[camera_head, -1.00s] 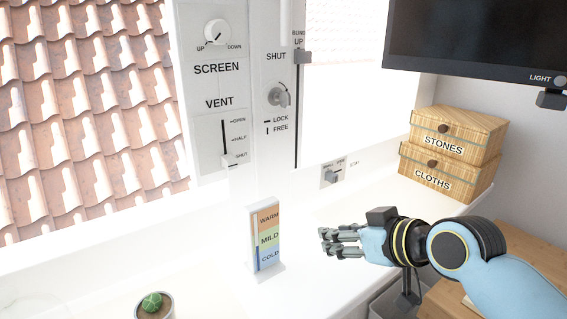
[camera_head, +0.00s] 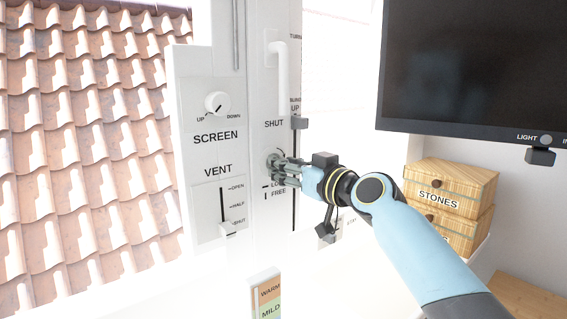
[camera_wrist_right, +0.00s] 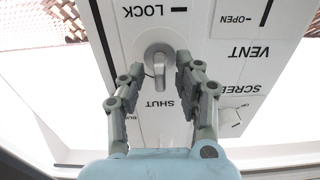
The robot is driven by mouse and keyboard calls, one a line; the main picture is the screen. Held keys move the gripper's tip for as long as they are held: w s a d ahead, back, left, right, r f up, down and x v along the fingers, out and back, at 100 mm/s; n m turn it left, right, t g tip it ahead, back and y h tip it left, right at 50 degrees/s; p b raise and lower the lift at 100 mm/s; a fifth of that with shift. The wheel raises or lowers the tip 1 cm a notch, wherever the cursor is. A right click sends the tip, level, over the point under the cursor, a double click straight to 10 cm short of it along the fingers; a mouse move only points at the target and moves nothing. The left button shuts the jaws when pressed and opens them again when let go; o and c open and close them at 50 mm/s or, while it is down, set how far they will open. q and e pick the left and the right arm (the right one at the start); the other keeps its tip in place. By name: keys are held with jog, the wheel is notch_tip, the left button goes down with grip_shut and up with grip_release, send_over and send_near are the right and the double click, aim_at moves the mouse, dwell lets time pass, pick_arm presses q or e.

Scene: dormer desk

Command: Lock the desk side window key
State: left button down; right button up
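The window key (camera_wrist_right: 159,68) is a grey lever on a round base, on the white panel between the "SHUT" and "LOCK / FREE" labels. In the right wrist view, upside down, its lever stands vertical, across the direction of the LOCK dash. My right gripper (camera_wrist_right: 156,72) is open, with its fingers on either side of the lever and visible gaps between. In the head view, my right gripper (camera_head: 283,168) covers most of the key and part of the LOCK label. My left gripper is not in view.
The blind slider (camera_head: 299,123) is just right of the key, and a white window handle (camera_head: 282,80) is above. The SCREEN knob (camera_head: 217,103) and VENT slider (camera_head: 227,228) are left. A dark monitor (camera_head: 470,70) and the STONES box (camera_head: 450,187) are at the right.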

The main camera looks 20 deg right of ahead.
jog(key=shift+w+a, duration=0.2)
jog(key=shift+w, duration=0.3)
jog(key=shift+c, duration=0.2)
grip_shut()
